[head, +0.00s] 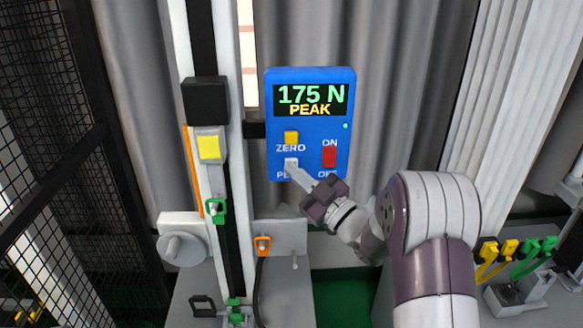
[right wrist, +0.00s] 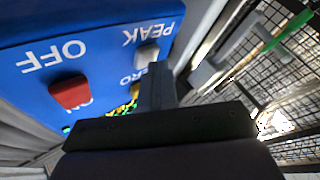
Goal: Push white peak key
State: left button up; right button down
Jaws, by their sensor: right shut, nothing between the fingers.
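The blue force gauge (head: 312,122) stands upright on the tower, and its screen (head: 311,100) reads "175 N" and "PEAK". The white peak key (head: 290,162) sits low on its face, below the yellow zero key (head: 291,137). My right gripper (head: 293,171) is shut and empty, its tips at the white key and covering part of the PEAK label. In the right wrist view the white key (right wrist: 146,55) shows right beside the shut fingers (right wrist: 158,85); I cannot tell whether they touch it. My left gripper is not in view.
A red on/off switch (head: 329,156) is right of the keys on the gauge. The tower rail with a black block (head: 206,100) and yellow pad (head: 209,147) stands to the left. A black mesh guard (head: 45,130) is at far left. Coloured clips (head: 515,255) sit at right.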

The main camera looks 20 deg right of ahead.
jog(key=shift+s, duration=0.15)
jog(key=shift+s+a, duration=0.3)
jog(key=shift+s, duration=0.4)
jog(key=s, duration=0.1)
jog(key=s+a+b, duration=0.1)
jog(key=s, duration=0.2)
jog(key=shift+s+a, duration=0.25)
jog(key=shift+s, duration=0.15)
dwell(0.6)
